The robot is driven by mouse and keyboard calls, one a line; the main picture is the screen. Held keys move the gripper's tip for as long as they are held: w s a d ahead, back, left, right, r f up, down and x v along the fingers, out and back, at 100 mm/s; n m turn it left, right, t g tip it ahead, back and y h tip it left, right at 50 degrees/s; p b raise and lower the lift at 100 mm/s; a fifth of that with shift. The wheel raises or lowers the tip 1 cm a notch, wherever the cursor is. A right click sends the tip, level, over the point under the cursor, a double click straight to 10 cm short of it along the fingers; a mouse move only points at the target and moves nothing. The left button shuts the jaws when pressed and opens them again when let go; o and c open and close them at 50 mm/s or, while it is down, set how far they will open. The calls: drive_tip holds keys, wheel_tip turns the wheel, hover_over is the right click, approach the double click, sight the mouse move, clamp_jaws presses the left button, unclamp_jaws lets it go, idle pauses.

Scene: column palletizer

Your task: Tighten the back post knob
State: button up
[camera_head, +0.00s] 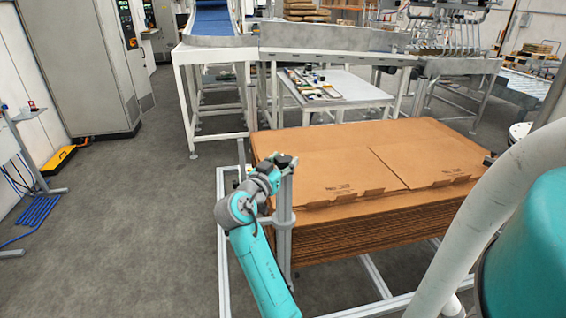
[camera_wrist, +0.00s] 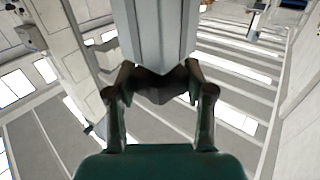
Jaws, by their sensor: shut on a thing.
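The grey upright post (camera_head: 284,225) stands at the left front corner of the cardboard stack in the head view. My gripper (camera_head: 284,161) is at the top of this post, reached by my teal arm from below left. In the wrist view the post (camera_wrist: 158,30) fills the top middle. A dark knob (camera_wrist: 163,88) sits at its near face, between the two fingers of my gripper (camera_wrist: 160,95). The gripper is shut on the knob. In the head view the knob is hidden by my gripper and wrist.
A tall stack of flat brown cardboard (camera_head: 370,165) lies right beside the post. A low grey frame (camera_head: 222,240) runs around the stack. A white table (camera_head: 330,88) with small parts and a conveyor (camera_head: 335,45) stand behind. Grey floor (camera_head: 120,230) is open on the left.

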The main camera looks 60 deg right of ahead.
drive_tip(key=o, duration=1.2)
drive_tip(key=shift+a, duration=0.1)
drive_tip(key=a, duration=1.1)
drive_tip(key=shift+s+a, duration=0.1)
drive_tip(key=shift+a, duration=0.3)
